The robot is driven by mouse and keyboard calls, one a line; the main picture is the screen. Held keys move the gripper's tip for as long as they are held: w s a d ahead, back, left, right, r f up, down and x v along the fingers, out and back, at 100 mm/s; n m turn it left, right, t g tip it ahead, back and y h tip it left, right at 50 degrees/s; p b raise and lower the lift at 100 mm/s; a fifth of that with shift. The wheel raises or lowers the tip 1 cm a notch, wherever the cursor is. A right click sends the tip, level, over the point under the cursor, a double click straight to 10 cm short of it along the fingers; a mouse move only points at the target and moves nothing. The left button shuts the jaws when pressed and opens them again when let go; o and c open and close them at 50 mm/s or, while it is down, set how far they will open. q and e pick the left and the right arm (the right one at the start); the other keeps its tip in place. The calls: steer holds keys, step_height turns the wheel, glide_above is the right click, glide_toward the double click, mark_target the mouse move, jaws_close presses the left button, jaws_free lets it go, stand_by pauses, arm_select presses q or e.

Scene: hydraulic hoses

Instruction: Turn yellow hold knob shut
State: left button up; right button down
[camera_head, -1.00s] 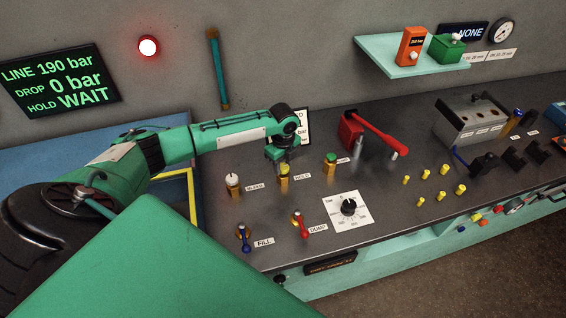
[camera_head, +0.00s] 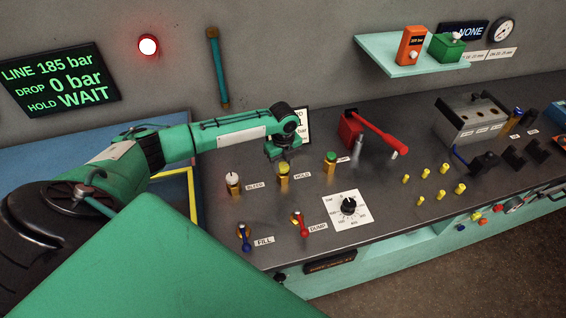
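The yellow hold knob (camera_head: 283,167) tops a brass valve post on the dark bench, beside the HOLD label (camera_head: 302,175). Its top is now mostly visible. My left gripper (camera_head: 279,157) points down just above and slightly behind it, apparently clear of the knob; its fingers are too small to tell whether they are open. The wall display (camera_head: 60,80) reads LINE 185 bar, DROP 0 bar, HOLD WAIT. My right gripper is out of view.
A white-topped valve (camera_head: 232,178) stands to the left and a green-topped valve (camera_head: 330,158) to the right. In front are the blue FILL lever (camera_head: 246,242), red DUMP lever (camera_head: 303,228) and a dial (camera_head: 348,206). A red-handled pump (camera_head: 375,133) stands further right.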

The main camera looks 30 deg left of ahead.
mark_target(283, 166)
arm_select(q)
steer(key=o, duration=0.4)
steer(key=shift+d, duration=0.1)
steer(key=shift+o, duration=0.2)
steer(key=shift+r, duration=0.1)
step_height(283, 166, up, 14)
steer(key=b, duration=0.4)
steer(key=shift+f, duration=0.2)
